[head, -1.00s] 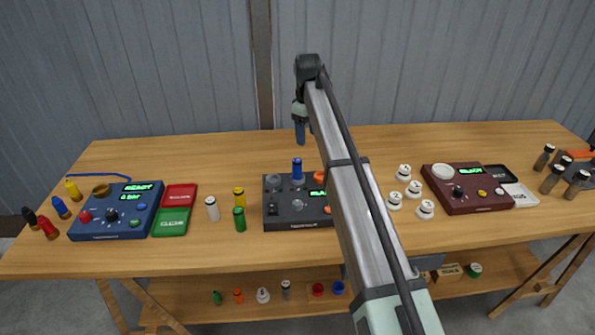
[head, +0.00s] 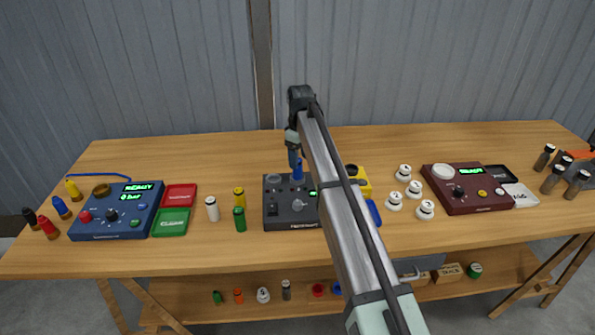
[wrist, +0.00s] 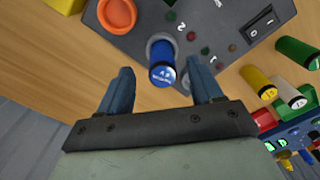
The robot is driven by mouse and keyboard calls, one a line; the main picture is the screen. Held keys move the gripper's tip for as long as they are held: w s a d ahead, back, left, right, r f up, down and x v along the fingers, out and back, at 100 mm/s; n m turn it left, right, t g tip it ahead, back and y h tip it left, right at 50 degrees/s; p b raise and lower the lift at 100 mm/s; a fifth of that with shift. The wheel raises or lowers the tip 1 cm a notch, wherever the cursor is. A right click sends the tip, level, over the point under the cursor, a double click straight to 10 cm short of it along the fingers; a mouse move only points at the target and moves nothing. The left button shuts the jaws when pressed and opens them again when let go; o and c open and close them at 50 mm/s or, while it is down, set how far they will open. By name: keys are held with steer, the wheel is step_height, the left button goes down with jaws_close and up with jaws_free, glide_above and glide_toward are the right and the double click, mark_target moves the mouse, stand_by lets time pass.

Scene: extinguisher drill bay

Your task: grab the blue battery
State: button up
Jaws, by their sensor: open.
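The blue battery (wrist: 162,65) stands in a socket of the dark grey charger box (head: 281,217). In the head view the battery (head: 297,173) shows partly, beside my arm. In the head view my gripper (head: 293,158) is just above and slightly left of the battery, partly hidden by my wrist.
Yellow (head: 239,197), green (head: 239,219) and white (head: 212,208) batteries stand left of the charger. A blue tester box (head: 115,222) and red (head: 180,192) and green trays (head: 170,222) lie farther left. White round pieces (head: 394,201) stand to the right.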

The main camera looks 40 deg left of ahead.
steer(key=f, duration=0.5)
steer(key=shift+s+a, duration=0.15)
steer(key=shift+a, duration=0.05)
steer(key=shift+r, duration=0.1)
jaws_close()
steer(key=shift+r, duration=0.1)
